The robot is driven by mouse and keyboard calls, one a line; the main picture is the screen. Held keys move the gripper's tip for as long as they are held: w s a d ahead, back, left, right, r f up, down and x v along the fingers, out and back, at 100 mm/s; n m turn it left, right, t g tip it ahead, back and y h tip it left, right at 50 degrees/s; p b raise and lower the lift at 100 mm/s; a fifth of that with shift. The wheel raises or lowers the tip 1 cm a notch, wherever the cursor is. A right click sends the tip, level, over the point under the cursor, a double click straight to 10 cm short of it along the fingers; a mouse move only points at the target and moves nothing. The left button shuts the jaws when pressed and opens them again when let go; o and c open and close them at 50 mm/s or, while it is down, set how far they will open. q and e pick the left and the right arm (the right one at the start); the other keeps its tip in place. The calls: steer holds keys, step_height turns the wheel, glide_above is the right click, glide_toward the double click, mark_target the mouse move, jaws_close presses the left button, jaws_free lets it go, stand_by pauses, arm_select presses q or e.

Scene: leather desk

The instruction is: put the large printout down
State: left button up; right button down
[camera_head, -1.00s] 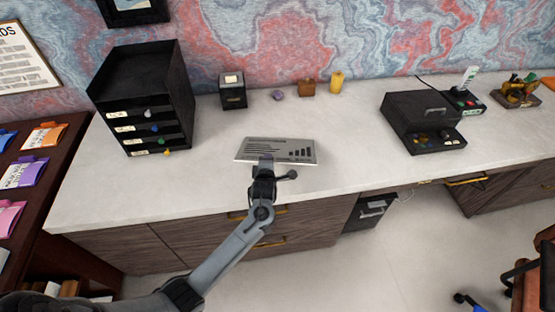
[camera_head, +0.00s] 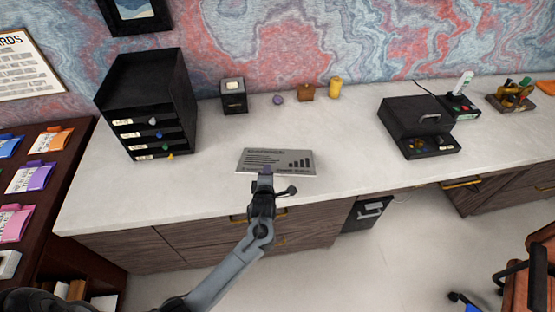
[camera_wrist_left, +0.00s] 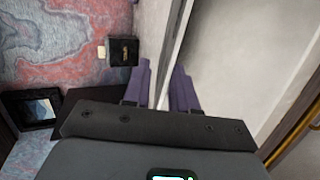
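The large printout (camera_head: 290,159) is a grey sheet with dark text lines and small bars on its right side. In the head view it shows near the front edge of the desk, its face towards me. My left gripper (camera_head: 265,170) is at the middle of its near edge. In the left wrist view the purple fingers (camera_wrist_left: 162,80) stand on either side of the printout (camera_wrist_left: 177,35), seen nearly edge-on, and appear shut on it. It looks slightly above the desk; contact with the top cannot be made out. My right gripper is in neither view.
The pale desk top (camera_head: 210,170) is clear around the printout. A black drawer unit (camera_head: 150,100) stands left; a small black box (camera_head: 233,95), a brown block (camera_head: 307,92) and a yellow object (camera_head: 335,88) stand at the back. A black case (camera_head: 415,125) is right.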

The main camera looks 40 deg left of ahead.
arm_select(q)
steer(key=shift+p+v, duration=0.6)
steer(key=shift+v, duration=0.65)
